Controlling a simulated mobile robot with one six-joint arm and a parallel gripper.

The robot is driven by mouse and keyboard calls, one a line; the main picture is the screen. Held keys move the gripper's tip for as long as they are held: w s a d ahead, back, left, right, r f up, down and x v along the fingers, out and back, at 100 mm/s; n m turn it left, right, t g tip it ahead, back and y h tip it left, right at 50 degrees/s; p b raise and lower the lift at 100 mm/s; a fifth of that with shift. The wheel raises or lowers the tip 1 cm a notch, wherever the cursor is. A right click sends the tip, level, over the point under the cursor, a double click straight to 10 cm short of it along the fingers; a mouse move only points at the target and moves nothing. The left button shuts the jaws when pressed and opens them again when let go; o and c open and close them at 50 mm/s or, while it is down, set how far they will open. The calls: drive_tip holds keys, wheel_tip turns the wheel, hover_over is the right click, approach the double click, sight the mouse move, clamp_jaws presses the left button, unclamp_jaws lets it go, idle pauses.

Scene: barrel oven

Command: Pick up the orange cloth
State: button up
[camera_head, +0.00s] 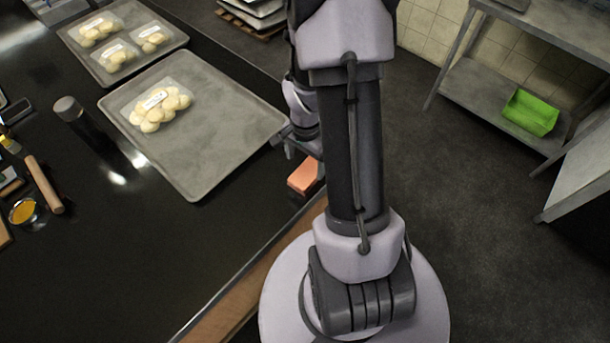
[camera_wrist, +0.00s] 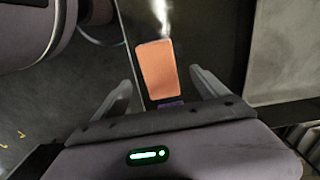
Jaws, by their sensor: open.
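The orange cloth (camera_head: 302,175) is a small folded block near the edge of the black counter in the head view, partly hidden by my arm. In the wrist view the cloth (camera_wrist: 157,68) lies ahead of my gripper, roughly between the lines of the two fingers. My gripper (camera_wrist: 162,82) is open and empty, with its fingers apart on either side. In the head view my gripper (camera_head: 300,145) is just beyond the cloth, close to it. I cannot tell the exact height between them.
A grey tray (camera_head: 225,125) with a bag of dough balls (camera_head: 157,104) lies left of the cloth, and another tray (camera_head: 165,28) stands behind it. A dark bottle (camera_head: 68,108) and a wooden rolling pin (camera_head: 44,185) are further left. The front counter is clear.

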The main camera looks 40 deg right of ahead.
sight(307, 172)
drive_tip(key=f, duration=0.2)
drive_tip(key=f+b, duration=0.1)
drive_tip(key=f, duration=0.1)
drive_tip(key=f+b, duration=0.1)
drive_tip(key=f, duration=0.1)
drive_tip(key=shift+d+f, duration=0.25)
drive_tip(key=shift+d, duration=0.15)
drive_tip(key=shift+r, duration=0.1)
drive_tip(key=shift+c, duration=0.8)
drive_tip(key=c, duration=1.3)
drive_tip(key=shift+r, duration=0.6)
wheel_tip(307, 172, up, 3)
drive_tip(key=shift+f+p, duration=0.2)
drive_tip(key=shift+p, duration=0.6)
drive_tip(key=s+d, duration=0.2)
drive_tip(key=s, duration=0.5)
drive_tip(key=s+d+r+p, duration=0.1)
drive_tip(key=s+d, duration=0.2)
drive_tip(key=s, duration=0.5)
drive_tip(key=shift+s, duration=0.15)
